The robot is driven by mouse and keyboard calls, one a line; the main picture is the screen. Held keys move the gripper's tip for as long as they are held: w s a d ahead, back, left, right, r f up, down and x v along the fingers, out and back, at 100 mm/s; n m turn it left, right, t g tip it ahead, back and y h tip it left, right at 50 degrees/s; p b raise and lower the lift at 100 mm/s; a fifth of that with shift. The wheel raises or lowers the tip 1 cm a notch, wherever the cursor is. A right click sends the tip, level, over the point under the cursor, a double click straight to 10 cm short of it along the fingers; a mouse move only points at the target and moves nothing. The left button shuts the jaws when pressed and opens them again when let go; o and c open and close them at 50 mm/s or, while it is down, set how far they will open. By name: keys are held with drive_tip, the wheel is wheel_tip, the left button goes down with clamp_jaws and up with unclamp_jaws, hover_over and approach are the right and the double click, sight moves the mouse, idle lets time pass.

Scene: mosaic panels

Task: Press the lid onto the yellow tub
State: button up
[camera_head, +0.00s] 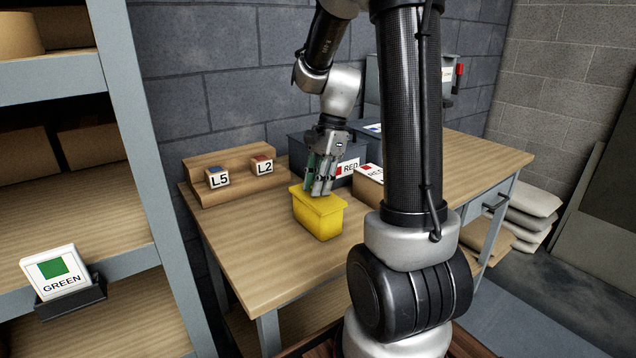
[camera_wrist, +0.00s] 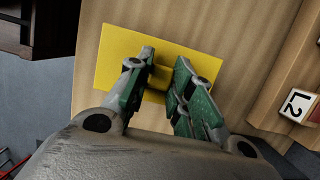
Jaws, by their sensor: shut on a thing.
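The yellow tub (camera_head: 321,224) stands upright on the wooden table. Its yellow lid (camera_head: 335,204) lies level at the top of the tub, and I cannot tell whether it is fully seated. In the wrist view the lid (camera_wrist: 114,62) is a flat rectangle with a raised grip (camera_wrist: 160,76) between the fingers. My gripper (camera_head: 319,189) points down from above and is shut on the lid's grip; its green-padded fingers also show in the wrist view (camera_wrist: 165,62). The lid hides the inside of the tub.
The table (camera_head: 268,253) is clear in front of the tub. Blocks marked L5 (camera_head: 217,177) and L2 (camera_head: 262,166) sit on a wooden stand behind left. A shelf with a GREEN sign (camera_head: 54,272) is at left.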

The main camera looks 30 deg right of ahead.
drive_tip(key=shift+f, duration=0.35)
idle(0.4)
idle(0.3)
drive_tip(key=o, duration=1.4)
drive_tip(key=shift+r, duration=3.55)
drive_tip(key=shift+c, duration=0.2)
clamp_jaws()
drive_tip(key=shift+f, duration=0.2)
